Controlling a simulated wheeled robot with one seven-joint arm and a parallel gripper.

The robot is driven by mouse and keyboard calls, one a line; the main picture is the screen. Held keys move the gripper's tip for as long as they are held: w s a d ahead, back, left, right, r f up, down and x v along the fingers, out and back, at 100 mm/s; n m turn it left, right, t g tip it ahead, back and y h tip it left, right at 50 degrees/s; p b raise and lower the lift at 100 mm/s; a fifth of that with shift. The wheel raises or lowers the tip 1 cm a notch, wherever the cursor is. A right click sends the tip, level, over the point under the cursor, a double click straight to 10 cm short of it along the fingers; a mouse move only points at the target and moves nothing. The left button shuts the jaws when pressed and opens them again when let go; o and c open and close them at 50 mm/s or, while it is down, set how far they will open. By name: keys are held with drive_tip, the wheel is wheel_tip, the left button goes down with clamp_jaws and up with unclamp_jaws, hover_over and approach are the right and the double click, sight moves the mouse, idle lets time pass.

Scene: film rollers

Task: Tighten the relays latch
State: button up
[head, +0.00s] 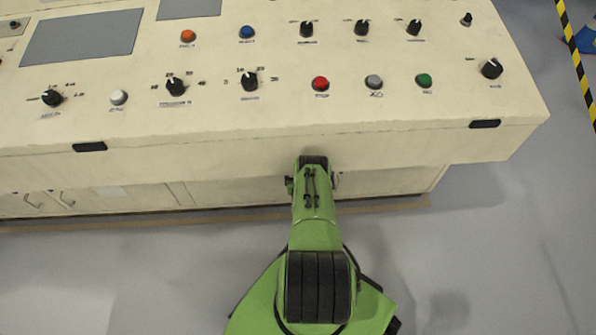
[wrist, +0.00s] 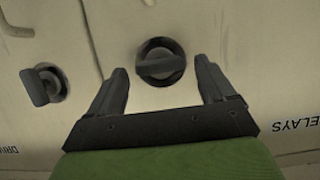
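In the wrist view a dark round latch (wrist: 160,64) with a bar-like grip sits on the cream panel, its bar lying nearly level across the picture. My gripper (wrist: 162,70) is open, with one fingertip to each side of this latch and gaps between. A second dark latch (wrist: 42,87) is at the left, its bar turned closer to upright. An upside-down RELAYS label (wrist: 294,125) is at the right edge. In the head view my arm reaches the front of the console; the fingers and both latches are hidden there.
The console (head: 400,140) has knobs and coloured buttons on its sloping top; its front edge overhangs the lower doors. A cut-off label starting DRIV (wrist: 9,150) is at lower left in the wrist view. Grey floor (head: 490,260) is clear at the right.

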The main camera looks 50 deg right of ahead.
drive_tip(key=c, duration=1.1)
drive_tip(key=shift+o, duration=0.2)
drive_tip(key=shift+s+d+f+m+t+y, duration=0.1)
drive_tip(key=shift+s+d+m+t+y, duration=0.1)
drive_tip(key=shift+m+t+y, duration=0.75)
drive_tip(key=shift+s+d+f+m+t+y, duration=0.15)
drive_tip(key=shift+m+t, duration=0.4)
drive_tip(key=shift+m, duration=1)
drive_tip(key=o, duration=1.1)
drive_tip(key=shift+c, duration=0.2)
